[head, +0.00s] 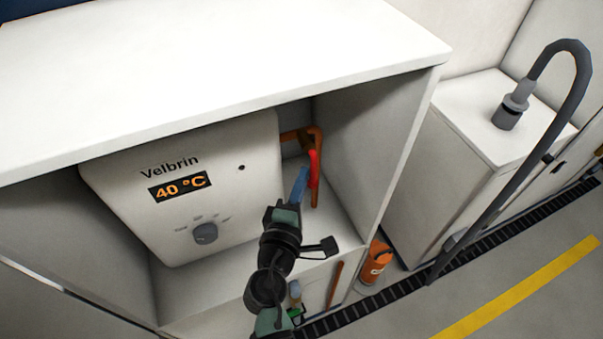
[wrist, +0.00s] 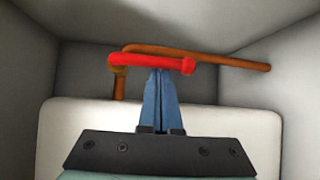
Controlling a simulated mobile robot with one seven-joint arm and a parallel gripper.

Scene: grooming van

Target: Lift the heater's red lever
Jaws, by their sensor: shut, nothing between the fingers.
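The heater (head: 190,190) is a white box marked "Velbrin", with a "40 °C" display and a grey knob, inside an open cabinet. Its red lever (head: 313,168) is at the heater's right side, by the copper pipe (head: 301,133). In the wrist view the red lever (wrist: 150,62) lies nearly level, in front of the copper pipe (wrist: 215,57). My gripper (head: 300,180) has blue fingers that are closed together and empty. In the wrist view the fingertips (wrist: 160,72) are just below the lever. I cannot tell whether they touch it.
The cabinet's top (head: 220,50) overhangs the heater, and its right side wall (head: 372,140) stands close to my gripper. An orange cylinder (head: 375,263) stands on the floor to the right. A white unit (head: 470,150) with a grey hose (head: 530,145) is further right.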

